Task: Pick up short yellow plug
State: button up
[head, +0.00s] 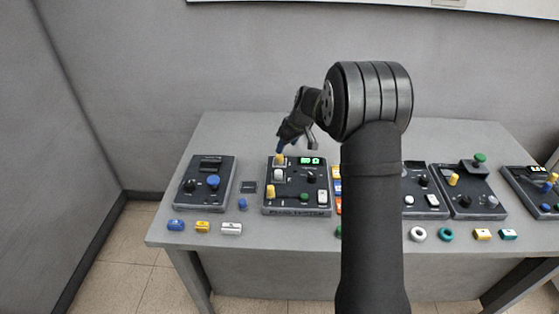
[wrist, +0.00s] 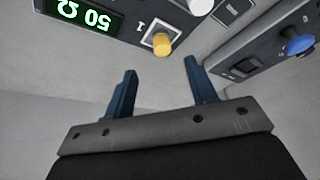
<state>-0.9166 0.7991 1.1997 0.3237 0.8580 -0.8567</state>
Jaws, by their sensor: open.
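A short yellow plug (head: 280,159) sits upright near the back edge of the dark panel with the green display. It also shows in the wrist view (wrist: 162,43), in a pale square socket beside the mark "1". My gripper (wrist: 160,72) is open and empty, its two blue fingers spread. The plug appears beyond the fingertips, roughly between them in the picture, and untouched. In the head view my gripper (head: 282,145) hangs just above and behind this plug; the forearm hides part of the table. A second yellow plug (head: 270,190) stands nearer the panel's front.
A white knob (head: 278,175) stands close in front of the plug. The green display (head: 311,160) is to its right. A panel with a blue knob (head: 213,181) is at the left. Several small blocks and rings line the table's front (head: 262,236).

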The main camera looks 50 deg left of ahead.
aim_at(280, 156)
jog(key=x, duration=0.7)
jog(key=shift+s+a+f, duration=0.2)
jog(key=shift+f, duration=0.05)
jog(key=c, duration=1.1)
